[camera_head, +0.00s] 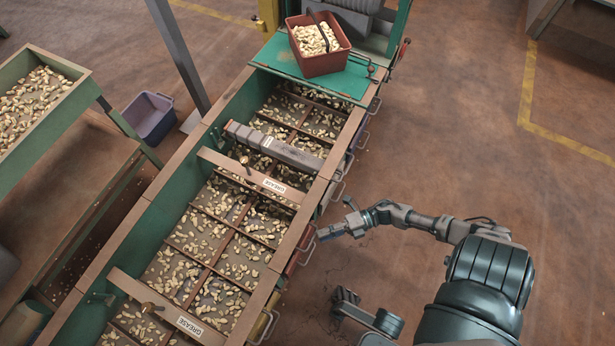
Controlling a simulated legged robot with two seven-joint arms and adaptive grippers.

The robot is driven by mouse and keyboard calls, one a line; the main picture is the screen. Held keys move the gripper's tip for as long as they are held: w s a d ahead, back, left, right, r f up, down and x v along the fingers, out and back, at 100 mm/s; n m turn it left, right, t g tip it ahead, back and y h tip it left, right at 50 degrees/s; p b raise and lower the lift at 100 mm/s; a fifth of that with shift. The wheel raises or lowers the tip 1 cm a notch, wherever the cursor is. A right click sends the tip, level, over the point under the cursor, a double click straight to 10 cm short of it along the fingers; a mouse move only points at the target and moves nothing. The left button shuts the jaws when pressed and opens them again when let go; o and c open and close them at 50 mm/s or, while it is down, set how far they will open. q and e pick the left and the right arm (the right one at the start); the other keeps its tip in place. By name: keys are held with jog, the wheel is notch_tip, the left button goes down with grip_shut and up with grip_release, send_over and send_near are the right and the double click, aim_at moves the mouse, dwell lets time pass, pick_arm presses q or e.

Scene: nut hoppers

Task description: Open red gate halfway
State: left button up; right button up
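A red gate (292,262) with a pale bar handle (308,246) is on the right side of the long green hopper, near the middle of the picture. How far it stands open cannot be told from here. My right gripper (335,218) is just right of the handle, with its fingers spread apart and nothing between them. Whether a fingertip touches the handle is unclear. My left gripper (343,305) is lower, above the floor right of the hopper. It is small and dark, and its finger opening is unclear.
The hopper (160,220) holds nuts in divided compartments. Other gates with handles, such as a yellow one (265,325), line its right side. A red basket of nuts (322,62) stands at its far end. A purple bin (150,118) is on the left.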

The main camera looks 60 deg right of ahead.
aim_at(312, 240)
jog(key=x, duration=0.4)
jog(key=shift+w+a+f+b, duration=0.1)
jog(key=shift+w+a+b, duration=0.1)
jog(key=shift+a+b, duration=0.2)
grip_shut()
jog(key=shift+s, duration=0.15)
